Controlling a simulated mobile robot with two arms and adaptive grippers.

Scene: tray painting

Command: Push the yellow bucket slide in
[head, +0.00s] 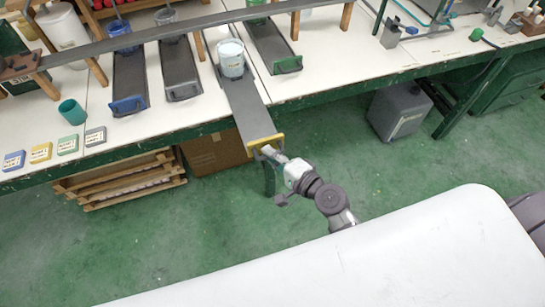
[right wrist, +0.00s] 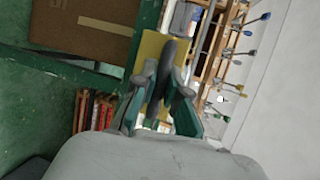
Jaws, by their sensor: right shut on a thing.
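The yellow bucket slide (head: 243,103) is a dark grey board pulled well out past the table's front edge. Its yellow front plate (head: 265,142) hangs over the floor. A pale bucket (head: 231,60) stands on its rear part. My right gripper (head: 267,151) is at the yellow end and shut on its handle. In the right wrist view the yellow plate (right wrist: 148,58) shows behind the dark handle, with the fingers of my right gripper (right wrist: 165,82) on either side of it. My left gripper is not in view.
To the left are a blue-fronted slide (head: 128,104) and a dark grey-fronted slide (head: 183,92); to the right is a green-fronted slide (head: 288,65). A cardboard box (head: 212,153) and pallets (head: 125,180) are below the table (head: 100,158).

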